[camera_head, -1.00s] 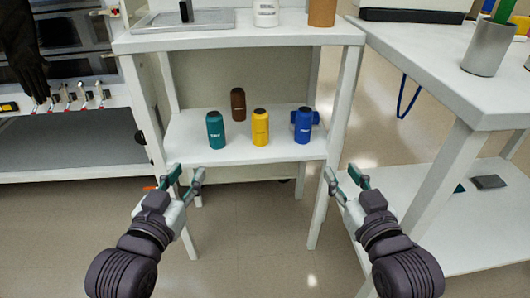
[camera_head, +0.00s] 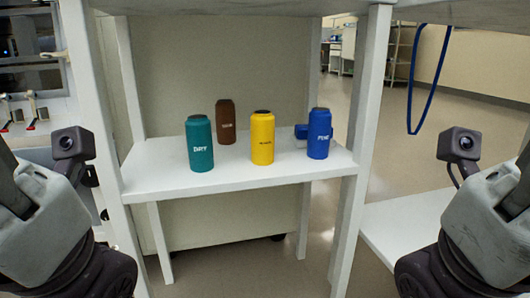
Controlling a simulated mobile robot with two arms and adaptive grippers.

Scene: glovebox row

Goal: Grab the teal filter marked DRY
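The teal filter (camera_head: 200,145), marked DRY in white, stands upright at the left of a white lower shelf (camera_head: 150,185). A brown filter (camera_head: 226,124) stands behind it to the right. A yellow filter (camera_head: 262,140) and a blue filter (camera_head: 319,136) stand farther right. My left gripper (camera_head: 35,215) is at the left edge, left of the shelf and apart from the teal filter. My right gripper (camera_head: 490,220) is at the right edge, far from the filters. The fingertips of both are cut off or hidden, and nothing held shows.
White shelf legs (camera_head: 92,110) and (camera_head: 367,120) frame the opening. The upper shelf (camera_head: 235,6) hangs over the filters. A small blue object lies beside the blue filter. A blue cable (camera_head: 412,90) hangs at right. The shelf's front strip is bare.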

